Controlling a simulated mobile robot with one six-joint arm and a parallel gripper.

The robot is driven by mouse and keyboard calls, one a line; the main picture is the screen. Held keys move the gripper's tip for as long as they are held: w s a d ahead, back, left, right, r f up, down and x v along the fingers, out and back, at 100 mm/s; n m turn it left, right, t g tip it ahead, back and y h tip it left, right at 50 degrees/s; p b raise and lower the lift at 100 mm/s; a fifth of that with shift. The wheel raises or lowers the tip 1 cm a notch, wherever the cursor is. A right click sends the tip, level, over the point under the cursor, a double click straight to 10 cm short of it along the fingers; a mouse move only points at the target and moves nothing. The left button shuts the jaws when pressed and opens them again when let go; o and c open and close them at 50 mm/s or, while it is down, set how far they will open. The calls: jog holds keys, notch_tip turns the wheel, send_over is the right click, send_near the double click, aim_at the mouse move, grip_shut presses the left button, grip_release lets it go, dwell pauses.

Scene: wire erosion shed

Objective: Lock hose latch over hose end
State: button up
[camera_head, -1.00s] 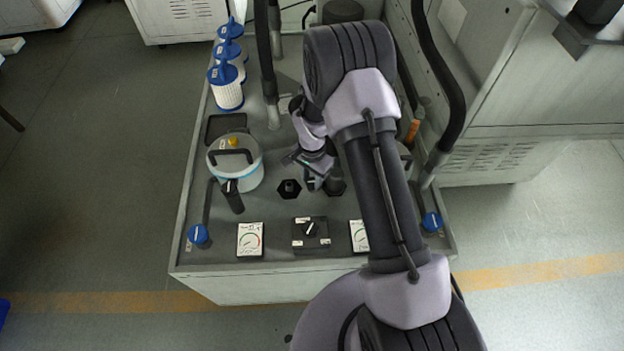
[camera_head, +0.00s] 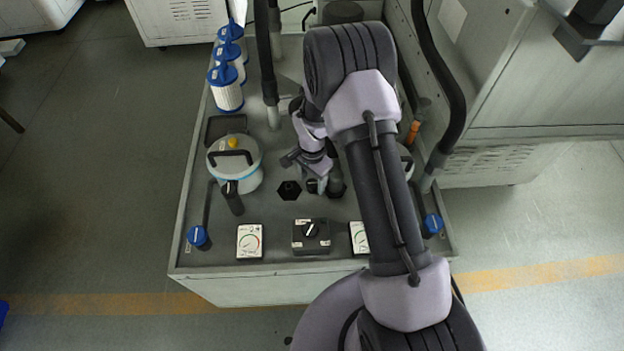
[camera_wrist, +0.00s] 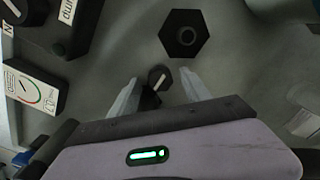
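My gripper (camera_wrist: 160,86) is open, with its two pale fingers apart in the wrist view. A small dark knob with a white line (camera_wrist: 159,76) lies between the fingertips; I see a gap on each side. It may be the hose latch, but I cannot tell for sure. A black hexagonal fitting (camera_wrist: 185,35) with a round centre stands just beyond it, and shows in the head view (camera_head: 289,190) left of my gripper (camera_head: 318,184). In the head view my arm hides part of the panel, and no loose hose end can be made out there.
A lidded white canister (camera_head: 236,172) stands left on the grey bench (camera_head: 270,215). Blue-topped filters (camera_head: 226,88), a left hose (camera_head: 268,60) and a right hose (camera_head: 448,110) stand around. A dial gauge (camera_head: 250,241) and rotary switch (camera_head: 311,236) are in front.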

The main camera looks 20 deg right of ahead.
notch_tip(320, 180, up, 17)
jog(key=p, duration=0.6)
jog(key=shift+r, duration=0.2)
notch_tip(320, 180, up, 12)
jog(key=n+t, duration=0.1)
jog(key=t, duration=0.1)
send_over(312, 183)
jog(key=s, duration=0.3)
jog(key=s+a+r+n, duration=0.1)
jog(key=s+r+n, duration=0.1)
jog(key=s+r, duration=0.35)
jog(key=s+a+r+n+t+y, duration=0.1)
jog(key=s+r, duration=0.3)
jog(key=s, duration=0.4)
jog(key=s+a+r+n+t+y, duration=0.1)
jog(key=s+r+n+t, duration=0.1)
jog(key=s+r, duration=0.3)
jog(key=s+n, duration=0.1)
jog(key=s, duration=0.1)
jog(key=shift+s+a+r+t, duration=0.3)
jog(key=shift+s+a+t, duration=0.1)
